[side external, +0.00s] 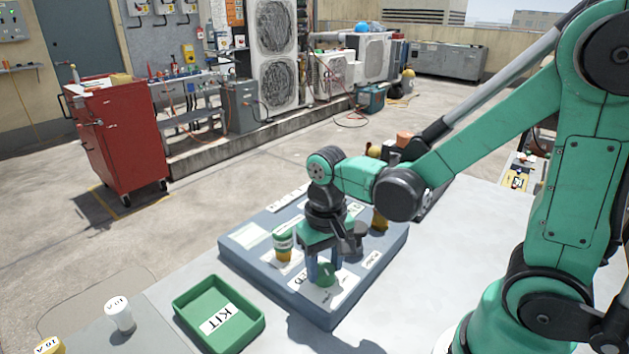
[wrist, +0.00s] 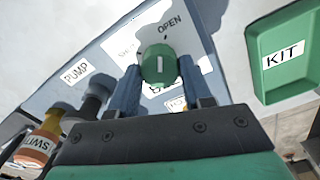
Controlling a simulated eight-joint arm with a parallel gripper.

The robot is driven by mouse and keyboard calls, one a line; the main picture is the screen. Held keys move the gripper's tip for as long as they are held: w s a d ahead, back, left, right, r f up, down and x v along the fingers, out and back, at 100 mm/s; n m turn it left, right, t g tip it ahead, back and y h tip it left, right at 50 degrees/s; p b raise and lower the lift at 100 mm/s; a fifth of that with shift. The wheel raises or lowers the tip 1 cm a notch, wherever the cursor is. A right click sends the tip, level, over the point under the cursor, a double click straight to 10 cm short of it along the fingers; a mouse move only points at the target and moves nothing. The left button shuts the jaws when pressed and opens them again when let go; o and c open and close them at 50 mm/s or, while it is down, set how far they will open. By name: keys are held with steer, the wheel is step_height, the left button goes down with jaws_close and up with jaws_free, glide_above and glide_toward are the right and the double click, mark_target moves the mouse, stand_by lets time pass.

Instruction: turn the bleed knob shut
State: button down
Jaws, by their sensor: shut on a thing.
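The bleed knob is a round green knob (wrist: 158,65) with a white line on top that runs nearly up and down in the wrist view. My gripper (wrist: 157,88) is shut on it, with one blue finger on either side. The word OPEN shows above and right of the knob, and SHUT, faint, to its left. The label below is mostly hidden by my fingers. In the side external view my gripper (side external: 326,270) points down at the grey-blue panel (side external: 340,312), and the green knob (side external: 325,275) shows between the fingers.
A green KIT tray (side external: 220,312) lies beside the panel. A dark post (wrist: 95,100) and a PUMP label (wrist: 75,73) are left of the knob.

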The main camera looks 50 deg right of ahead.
steer(key=n, duration=0.4)
steer(key=shift+n, duration=0.3)
steer(key=n, duration=0.3)
steer(key=shift+n, duration=0.4)
steer(key=n, duration=0.3)
steer(key=shift+n, duration=2)
steer(key=shift+c, duration=1.8)
jaws_free()
